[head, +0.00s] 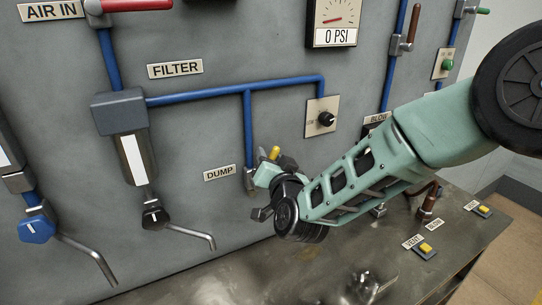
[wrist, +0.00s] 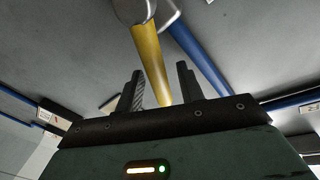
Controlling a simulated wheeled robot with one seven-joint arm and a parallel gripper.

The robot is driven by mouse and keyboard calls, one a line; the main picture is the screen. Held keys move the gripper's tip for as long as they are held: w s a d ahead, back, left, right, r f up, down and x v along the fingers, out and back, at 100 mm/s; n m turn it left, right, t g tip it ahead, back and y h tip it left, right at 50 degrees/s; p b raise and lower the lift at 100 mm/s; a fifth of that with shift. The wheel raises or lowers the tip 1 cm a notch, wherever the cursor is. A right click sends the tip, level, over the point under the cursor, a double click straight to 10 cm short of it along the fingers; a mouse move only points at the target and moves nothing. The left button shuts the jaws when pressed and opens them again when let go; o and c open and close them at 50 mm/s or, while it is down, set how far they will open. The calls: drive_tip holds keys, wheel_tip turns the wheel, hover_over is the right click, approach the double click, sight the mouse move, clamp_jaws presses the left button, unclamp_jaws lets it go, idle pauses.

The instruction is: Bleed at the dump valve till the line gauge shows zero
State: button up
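The line gauge (head: 335,22) at the top of the panel reads "0 PSI", and its red needle points left. The DUMP label (head: 219,173) sits beside a small valve (head: 249,180) under a blue pipe. The valve's yellow lever (head: 274,153) shows just above my gripper (head: 262,196), which hides part of it. In the wrist view the yellow lever (wrist: 149,62) runs down between the two fingers of my gripper (wrist: 161,85). Gaps show on both sides, so the fingers look open around it.
A filter bowl (head: 134,153) and a drain with a bent tube (head: 155,215) are left of the dump valve. A regulator knob (head: 326,118) is at upper right. The red AIR IN lever (head: 135,5) lies sideways. A bench (head: 230,285) with yellow buttons (head: 426,247) is below.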

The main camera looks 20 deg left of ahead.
clamp_jaws()
drive_tip(key=shift+d+f+b, duration=0.1)
drive_tip(key=shift+f+b, duration=0.05)
drive_tip(key=shift+b, duration=0.25)
wheel_tip(320, 180, down, 6)
drive_tip(key=w+d+m+g+b, duration=0.2)
drive_tip(key=m+b, duration=0.8)
drive_tip(key=b, duration=0.8)
drive_tip(key=shift+w+d+f+m+g, duration=0.15)
drive_tip(key=shift+w+m+g, duration=0.15)
drive_tip(key=shift+w+g, duration=0.1)
